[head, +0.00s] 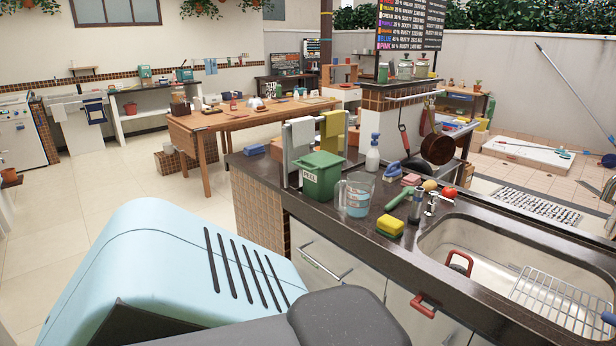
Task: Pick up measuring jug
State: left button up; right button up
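The measuring jug (357,196) is a clear jug with blue markings and a handle on its left side. It stands upright on the dark counter (400,262), just right of a green lidded bin (322,177) and left of the sink. Nothing holds it.
A yellow-green sponge (390,226), a white spray bottle (373,155), a tap (432,203) and a green roller-like item (399,198) stand around the jug. The sink (455,238) holds a wire rack (560,298). A wooden table (240,118) stands behind, with open floor to the left.

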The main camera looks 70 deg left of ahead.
aim_at(360, 186)
jog(key=u, duration=1.4)
jog(key=i+j+u, duration=0.15)
jog(key=i+j, duration=0.15)
jog(key=i, duration=0.15)
jog(key=i+j+u, duration=0.15)
jog(key=i, duration=0.35)
jog(key=i+j+u, duration=0.15)
jog(key=i, duration=0.35)
jog(key=j, duration=0.1)
